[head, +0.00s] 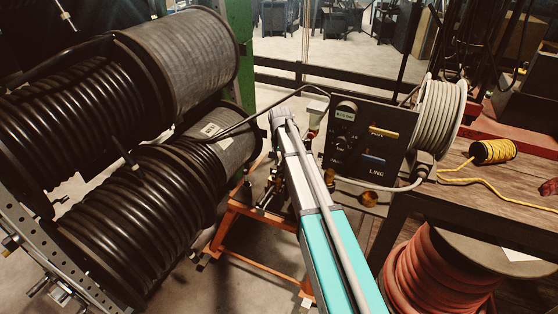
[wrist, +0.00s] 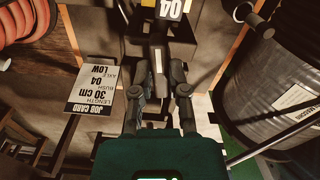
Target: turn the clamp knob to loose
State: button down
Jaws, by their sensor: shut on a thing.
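My gripper (wrist: 159,78) shows in the wrist view, its two dark fingers closed in on a narrow dark part with a pale strip (wrist: 158,62) between the fingertips. I take this part to be the clamp knob; its outline is mostly hidden by the fingers, and its turn position cannot be read. Dark machine parts with a "04" plate (wrist: 171,9) lie just beyond the fingertips. In the head view my arm covers the gripper and the knob. Parts of the crimper (head: 272,190) show beside the arm, above an orange stand (head: 237,222).
Black hose reels (head: 130,215) crowd the left. A black panel (head: 350,110) marked AUX and LINE, with yellow and blue levers, stands right of my arm. A wooden bench (head: 480,190) and red hose coil (head: 440,275) are farther right. A job card (wrist: 93,88) lies left of the gripper.

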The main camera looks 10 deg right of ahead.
jog(key=n, duration=0.4)
jog(key=shift+w+n, duration=0.2)
jog(key=shift+n, duration=0.1)
jog(key=n, duration=0.3)
jog(key=shift+n, duration=0.3)
jog(key=n, duration=0.3)
jog(key=shift+n, duration=2.3)
jog(key=c, duration=0.6)
grip_release()
jog(key=shift+c, duration=0.2)
jog(key=shift+s, duration=0.1)
